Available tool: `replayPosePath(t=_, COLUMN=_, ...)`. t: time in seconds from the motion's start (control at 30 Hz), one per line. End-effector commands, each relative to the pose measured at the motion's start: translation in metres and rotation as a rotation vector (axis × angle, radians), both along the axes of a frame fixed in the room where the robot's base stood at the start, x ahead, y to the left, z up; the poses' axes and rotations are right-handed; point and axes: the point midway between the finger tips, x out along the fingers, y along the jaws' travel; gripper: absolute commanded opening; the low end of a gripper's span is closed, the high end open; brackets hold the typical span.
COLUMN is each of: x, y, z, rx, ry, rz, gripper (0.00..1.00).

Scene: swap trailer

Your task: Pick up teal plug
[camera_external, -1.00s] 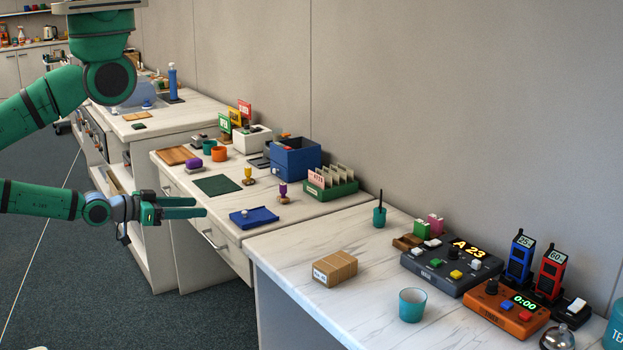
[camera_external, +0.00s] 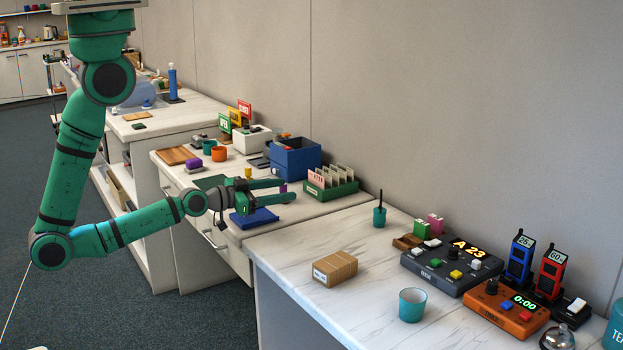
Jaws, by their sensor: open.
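I cannot pick out a teal plug for certain in the external view. Teal items that show are a cup (camera_external: 412,305) on the near counter, a small pot (camera_external: 379,217) with a dark stick in it, and a cup (camera_external: 209,147) on the farther desk. My gripper (camera_external: 289,190) is open over the desk, pointing right, above and beside the blue tray (camera_external: 262,218). A purple-topped stamp (camera_external: 283,187) shows between its fingers in the picture; I cannot tell if it is between them or behind. No grip on anything is visible.
A green card box (camera_external: 335,190) and blue bin (camera_external: 296,160) stand right of and behind my gripper. A cardboard box (camera_external: 335,268), a dark console (camera_external: 452,267) and an orange timer (camera_external: 508,308) stand on the near counter. The counter's left front is clear.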

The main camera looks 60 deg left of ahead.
Motion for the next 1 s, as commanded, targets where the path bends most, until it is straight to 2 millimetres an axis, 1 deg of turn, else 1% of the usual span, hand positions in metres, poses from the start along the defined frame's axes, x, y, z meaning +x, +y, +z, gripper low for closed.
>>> replayPosePath(t=0.03, x=0.019, y=-0.004, z=0.008, rx=0.008, ry=-0.017, rz=-0.013, gripper=0.52)
replayPosePath(t=0.2, x=0.070, y=-0.021, z=0.024, rx=0.026, ry=-0.029, rz=-0.065, gripper=0.52)
replayPosePath(t=0.27, x=0.087, y=-0.029, z=0.026, rx=0.027, ry=-0.019, rz=-0.090, gripper=0.52)
replayPosePath(t=0.3, x=0.099, y=-0.036, z=0.027, rx=0.027, ry=-0.009, rz=-0.111, gripper=0.52)
replayPosePath(t=0.37, x=0.117, y=-0.048, z=0.024, rx=0.022, ry=0.020, rz=-0.150, gripper=0.52)
replayPosePath(t=0.4, x=0.129, y=-0.058, z=0.020, rx=0.017, ry=0.047, rz=-0.181, gripper=0.52)
replayPosePath(t=0.5, x=0.152, y=-0.085, z=0.005, rx=-0.004, ry=0.137, rz=-0.274, gripper=0.52)
replayPosePath(t=0.6, x=0.166, y=-0.110, z=-0.011, rx=-0.021, ry=0.234, rz=-0.368, gripper=0.52)
replayPosePath(t=0.7, x=0.171, y=-0.129, z=-0.024, rx=-0.034, ry=0.312, rz=-0.444, gripper=0.52)
replayPosePath(t=0.87, x=0.173, y=-0.144, z=-0.034, rx=-0.042, ry=0.373, rz=-0.502, gripper=0.52)
replayPosePath(t=1.0, x=0.184, y=-0.154, z=-0.042, rx=-0.043, ry=0.380, rz=-0.509, gripper=0.52)
